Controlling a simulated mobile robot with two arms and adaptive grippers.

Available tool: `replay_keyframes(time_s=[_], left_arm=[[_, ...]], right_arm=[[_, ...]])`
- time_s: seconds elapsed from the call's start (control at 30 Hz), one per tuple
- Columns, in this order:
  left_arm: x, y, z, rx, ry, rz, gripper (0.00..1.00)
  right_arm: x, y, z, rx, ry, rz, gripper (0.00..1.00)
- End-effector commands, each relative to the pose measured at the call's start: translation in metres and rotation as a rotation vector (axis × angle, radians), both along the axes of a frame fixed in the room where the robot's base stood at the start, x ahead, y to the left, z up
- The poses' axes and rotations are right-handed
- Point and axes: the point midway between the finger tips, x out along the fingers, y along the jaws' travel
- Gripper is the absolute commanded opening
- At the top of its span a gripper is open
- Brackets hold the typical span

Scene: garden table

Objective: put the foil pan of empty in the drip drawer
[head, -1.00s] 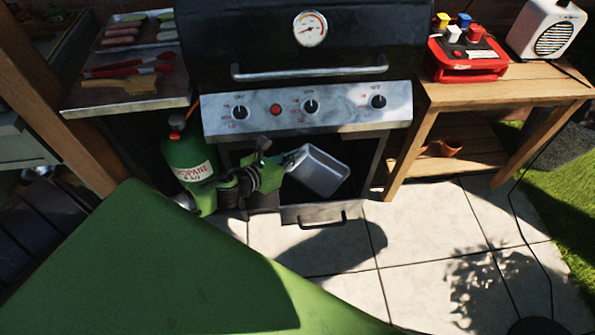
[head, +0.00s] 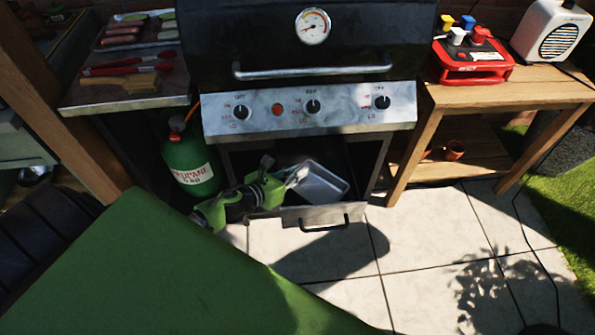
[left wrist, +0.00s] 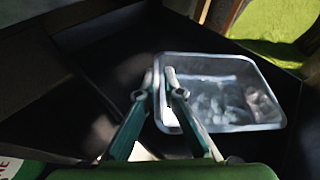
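The foil pan (head: 326,184) is a shiny rectangular tray. In the head view it is low in the opening under the grill, behind the front of the pulled-out drip drawer (head: 291,217). My left gripper (head: 297,174) is at the pan's left side. In the left wrist view its two fingers (left wrist: 163,78) close on the left rim of the pan (left wrist: 235,80), which looks empty apart from reflections. The dark drawer interior surrounds the pan; I cannot tell whether the pan touches its floor. My right gripper is in neither view.
A green propane tank (head: 190,160) stands left of the drawer, close to my left arm. The grill (head: 305,112) is directly above. A wooden side table (head: 500,90) stands to the right. The paving (head: 420,240) in front of the drawer is clear.

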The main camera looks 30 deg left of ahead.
Motion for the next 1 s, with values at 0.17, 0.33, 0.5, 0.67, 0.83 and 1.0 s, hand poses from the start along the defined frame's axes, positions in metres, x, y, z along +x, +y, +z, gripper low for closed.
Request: replay_keyframes(time_s=[0.17,0.33,0.5,0.67,0.83,1.0], left_arm=[[0.0,0.001,-0.001,0.001,0.001,0.002,0.11],[0.0,0.001,0.004,0.0,0.001,0.002,0.11],[-0.02,0.005,0.011,0.0,0.005,0.003,0.11],[-0.049,0.011,0.023,-0.001,0.005,0.002,0.11],[-0.078,0.018,0.035,-0.001,0.004,0.003,0.11],[-0.098,0.023,0.044,-0.001,0.002,0.002,0.11]], right_arm=[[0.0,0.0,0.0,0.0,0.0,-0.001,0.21],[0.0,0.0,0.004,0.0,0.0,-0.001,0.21],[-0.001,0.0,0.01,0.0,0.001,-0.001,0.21],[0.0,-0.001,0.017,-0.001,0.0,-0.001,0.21],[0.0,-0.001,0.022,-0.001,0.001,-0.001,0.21],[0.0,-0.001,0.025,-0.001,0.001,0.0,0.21]])
